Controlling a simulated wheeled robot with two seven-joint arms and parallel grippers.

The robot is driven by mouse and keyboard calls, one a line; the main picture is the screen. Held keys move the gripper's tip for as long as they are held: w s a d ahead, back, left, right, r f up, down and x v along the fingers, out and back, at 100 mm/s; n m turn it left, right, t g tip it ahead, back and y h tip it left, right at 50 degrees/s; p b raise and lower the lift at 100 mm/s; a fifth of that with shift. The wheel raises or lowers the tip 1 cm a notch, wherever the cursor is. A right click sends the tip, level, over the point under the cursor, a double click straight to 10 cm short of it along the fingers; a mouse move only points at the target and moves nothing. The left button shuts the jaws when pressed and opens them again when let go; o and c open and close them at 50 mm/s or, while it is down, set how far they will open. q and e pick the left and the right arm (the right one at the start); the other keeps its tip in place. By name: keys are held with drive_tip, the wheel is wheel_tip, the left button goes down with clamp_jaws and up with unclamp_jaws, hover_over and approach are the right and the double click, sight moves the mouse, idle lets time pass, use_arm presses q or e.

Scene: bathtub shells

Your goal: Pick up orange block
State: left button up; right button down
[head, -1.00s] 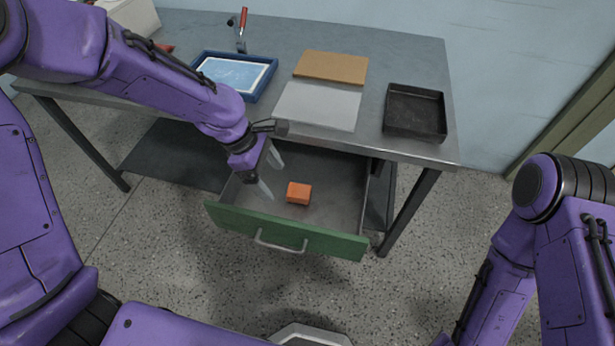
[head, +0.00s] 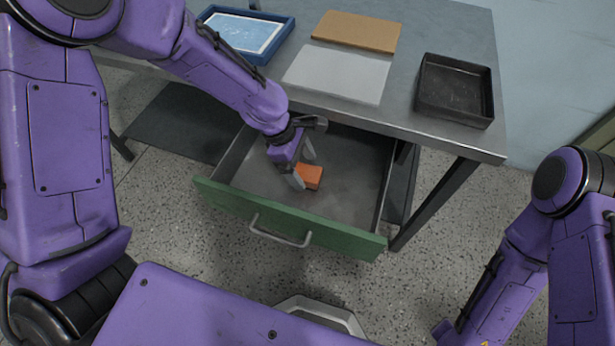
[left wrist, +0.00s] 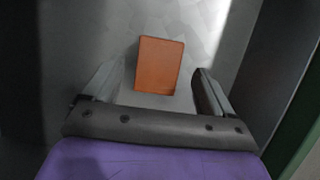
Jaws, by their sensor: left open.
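The orange block (head: 312,177) lies on the floor of the open drawer (head: 345,205) under the workbench. In the left wrist view the orange block (left wrist: 160,65) shows ahead of the fingers and between their lines, with a gap on each side. My left gripper (head: 303,167) is open and reaches down into the drawer, right beside the block; one finger covers part of the block's left side in the head view. It also shows in the left wrist view (left wrist: 155,85). The fingers hold nothing. My right gripper is out of view; only my right arm shows at the right.
The drawer's green front (head: 285,220) with its metal handle (head: 280,236) stands near my side. On the workbench (head: 400,115) lie a blue-framed tray (head: 286,42), a brown board (head: 357,32), a grey sheet (head: 338,73) and a black tray (head: 455,110).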

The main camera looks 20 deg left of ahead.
sight(307, 172)
use_arm(q)
drive_tip(key=x, duration=0.3)
drive_tip(key=shift+w+f, duration=0.1)
drive_tip(key=shift+w, duration=0.05)
drive_tip(key=c, duration=1.1)
wheel_tip(307, 172, up, 10)
drive_tip(key=shift+r+p, duration=0.1)
drive_tip(key=shift+p, duration=1.05)
